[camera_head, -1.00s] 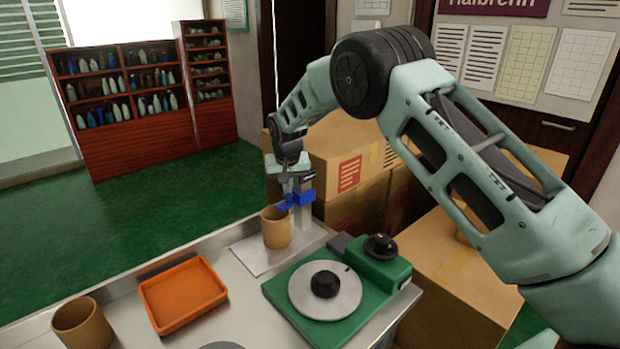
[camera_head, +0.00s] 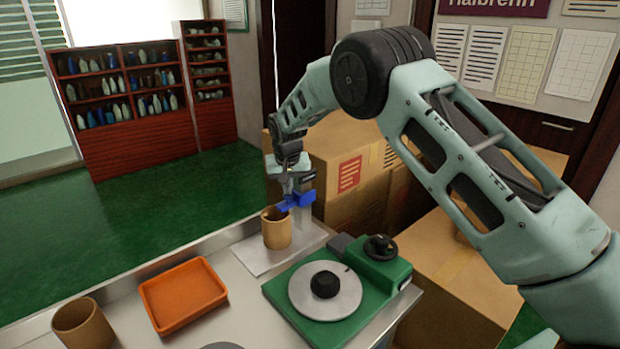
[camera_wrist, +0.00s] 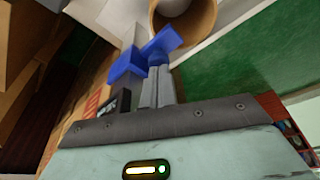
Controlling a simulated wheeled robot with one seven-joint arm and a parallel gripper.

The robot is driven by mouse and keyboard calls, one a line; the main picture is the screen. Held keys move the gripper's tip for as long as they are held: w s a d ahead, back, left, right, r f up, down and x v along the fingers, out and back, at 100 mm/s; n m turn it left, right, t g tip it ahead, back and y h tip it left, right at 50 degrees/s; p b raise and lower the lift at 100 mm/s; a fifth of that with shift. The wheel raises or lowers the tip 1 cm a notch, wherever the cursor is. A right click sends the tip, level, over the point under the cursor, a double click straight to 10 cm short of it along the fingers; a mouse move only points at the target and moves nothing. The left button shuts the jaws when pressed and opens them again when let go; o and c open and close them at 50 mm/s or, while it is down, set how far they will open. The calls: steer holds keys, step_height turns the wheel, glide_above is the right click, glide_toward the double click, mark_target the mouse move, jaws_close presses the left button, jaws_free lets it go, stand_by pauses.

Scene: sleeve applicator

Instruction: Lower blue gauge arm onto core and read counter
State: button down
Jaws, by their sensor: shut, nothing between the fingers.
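The brown cardboard core (camera_head: 277,232) stands upright on a pale plate at the table's far end. Its open mouth also shows at the top of the wrist view (camera_wrist: 208,20). The blue gauge arm (camera_head: 302,200) is at rim height, its tip at the near edge of the mouth; I cannot tell if it touches. It also shows in the wrist view (camera_wrist: 128,66). My gripper (camera_wrist: 158,70) is shut and empty, its fingertips against or just above the blue arm. A small dark box (camera_wrist: 108,106), perhaps the counter, is beside the fingers; no reading is legible.
A second core (camera_head: 84,325) and an orange tray (camera_head: 182,295) are on the table at left. A green base with a grey turntable (camera_head: 325,306) and a black knob (camera_head: 380,246) stands at right. Cardboard boxes (camera_head: 335,165) are stacked close behind my gripper.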

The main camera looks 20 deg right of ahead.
step_height(320, 180, up, 8)
steer(key=p, duration=0.4)
steer(key=shift+p, duration=0.3)
steer(key=shift+f, duration=0.1)
steer(key=s+a+r+n+g+y, duration=0.1)
steer(key=s+a+r+n, duration=0.2)
steer(key=s, duration=0.6)
steer(key=s+a+r+g, duration=0.1)
steer(key=s+a+r, duration=0.25)
steer(key=s, duration=0.45)
steer(key=s+a+r+n+y, duration=0.15)
steer(key=s+a, duration=0.25)
steer(key=s, duration=0.5)
steer(key=s+d+n, duration=0.2)
steer(key=s, duration=1)
steer(key=s+d+n+g+h, duration=0.1)
steer(key=s+d+n, duration=0.1)
steer(key=s, duration=1)
steer(key=shift+s+f+n, duration=0.25)
steer(key=shift+s+n, duration=0.1)
steer(key=shift+n, duration=0.2)
